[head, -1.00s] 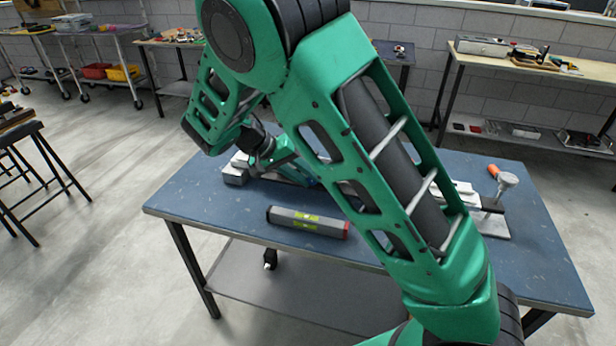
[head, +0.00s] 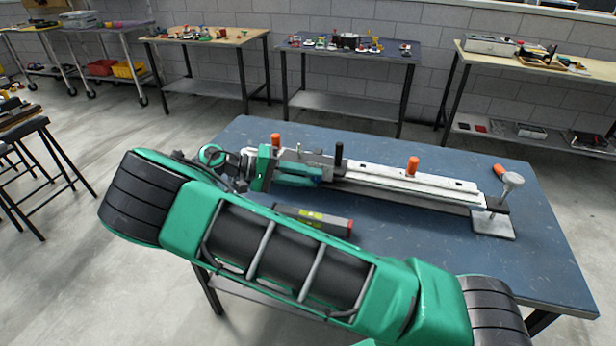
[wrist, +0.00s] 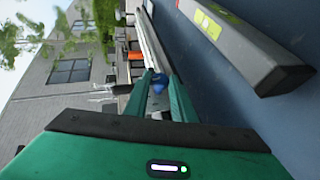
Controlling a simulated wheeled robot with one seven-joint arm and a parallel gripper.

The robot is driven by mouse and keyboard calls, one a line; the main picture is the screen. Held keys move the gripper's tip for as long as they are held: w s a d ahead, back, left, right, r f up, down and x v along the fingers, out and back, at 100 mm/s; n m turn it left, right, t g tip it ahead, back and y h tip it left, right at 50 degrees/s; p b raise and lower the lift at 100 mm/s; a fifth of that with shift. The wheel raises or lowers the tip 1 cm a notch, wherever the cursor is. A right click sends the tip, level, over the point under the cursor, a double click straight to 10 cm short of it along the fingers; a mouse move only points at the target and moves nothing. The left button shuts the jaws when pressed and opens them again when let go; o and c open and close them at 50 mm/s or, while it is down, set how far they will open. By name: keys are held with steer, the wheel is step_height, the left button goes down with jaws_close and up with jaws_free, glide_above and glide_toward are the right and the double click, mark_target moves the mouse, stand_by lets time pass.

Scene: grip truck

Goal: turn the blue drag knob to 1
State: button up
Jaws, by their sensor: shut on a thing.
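The blue drag knob (wrist: 157,84) shows in the wrist view as a small blue round piece between the fingertips of my gripper (wrist: 159,92). The fingers are shut on it from both sides. In the head view my gripper (head: 306,176) lies low and sideways at the left part of a long silver rail fixture (head: 405,184). The knob cannot be made out there. Its scale marks and the number it points at are not readable in either view.
A grey spirit level (head: 318,221) lies on the blue table (head: 420,147) in front of the rail.

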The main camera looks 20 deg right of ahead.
steer(key=shift+f+h, duration=0.25)
steer(key=shift+h, duration=0.45)
steer(key=o, duration=1)
steer(key=shift+a, duration=0.1)
